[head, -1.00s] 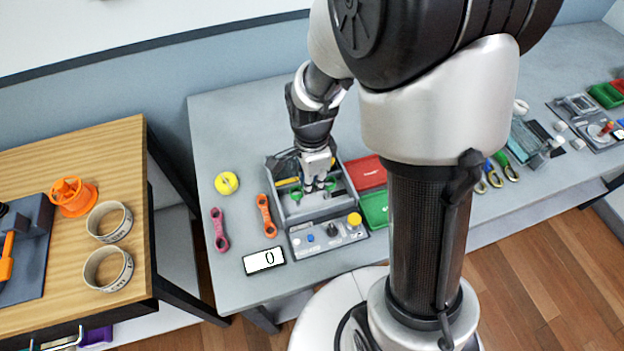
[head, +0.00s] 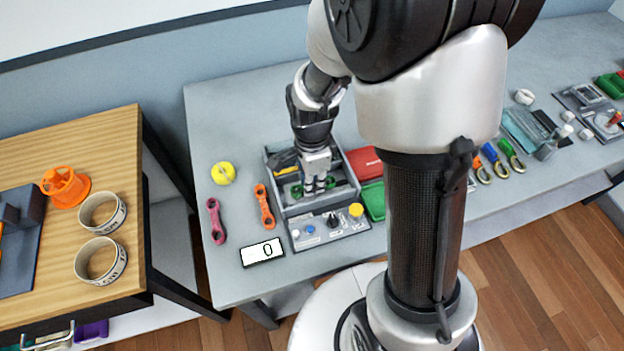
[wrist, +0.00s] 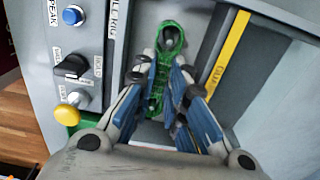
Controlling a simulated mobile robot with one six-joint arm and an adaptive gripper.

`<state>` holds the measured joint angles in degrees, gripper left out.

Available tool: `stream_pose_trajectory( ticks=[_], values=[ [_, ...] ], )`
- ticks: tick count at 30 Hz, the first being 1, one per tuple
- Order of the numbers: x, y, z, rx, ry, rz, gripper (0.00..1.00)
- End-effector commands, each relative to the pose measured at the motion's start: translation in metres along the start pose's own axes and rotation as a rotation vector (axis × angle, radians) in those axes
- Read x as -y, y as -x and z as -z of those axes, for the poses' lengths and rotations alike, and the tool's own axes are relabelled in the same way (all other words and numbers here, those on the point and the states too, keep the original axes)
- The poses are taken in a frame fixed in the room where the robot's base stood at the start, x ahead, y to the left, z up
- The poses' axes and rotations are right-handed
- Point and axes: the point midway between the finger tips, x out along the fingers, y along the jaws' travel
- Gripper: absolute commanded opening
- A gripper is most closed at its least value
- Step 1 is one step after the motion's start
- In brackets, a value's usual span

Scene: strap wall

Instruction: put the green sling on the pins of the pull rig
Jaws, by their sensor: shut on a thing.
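The pull rig (head: 330,232) is a grey open-topped box with a control panel in front, on the grey bench. It also shows in the wrist view (wrist: 92,40). My gripper (head: 316,190) reaches down into its bay. In the wrist view my gripper (wrist: 165,92) is shut on the green sling (wrist: 154,98), around its middle. The sling's far eye (wrist: 172,36) surrounds a grey round pin top; I cannot tell how far down it sits. In the head view green sling ends (head: 297,191) show on both sides of the fingers. The other eye and pin are hidden in the wrist view.
A yellow round tape (head: 223,173), a magenta sling (head: 216,222), an orange sling (head: 265,207) and a display reading 0 (head: 262,252) lie left of the rig. Red (head: 366,163) and green (head: 373,200) cases stand close on its right. A yellow-marked wall (wrist: 228,52) runs beside my fingers.

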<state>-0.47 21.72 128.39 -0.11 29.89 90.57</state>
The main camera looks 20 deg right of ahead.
Motion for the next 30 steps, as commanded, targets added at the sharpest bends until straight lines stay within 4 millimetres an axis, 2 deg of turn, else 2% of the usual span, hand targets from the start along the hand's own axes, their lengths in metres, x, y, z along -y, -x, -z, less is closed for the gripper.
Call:
stream_pose_trajectory(
  ticks=[23,24,30],
  values=[
    [0.0,-0.0039,-0.0001,0.0,0.0,0.0,0.0],
    [0.0,-0.0039,-0.0001,0.0,0.0,0.0,0.13],
    [0.0,-0.0039,-0.0001,0.0,0.0,0.0,0.27]
  ],
)
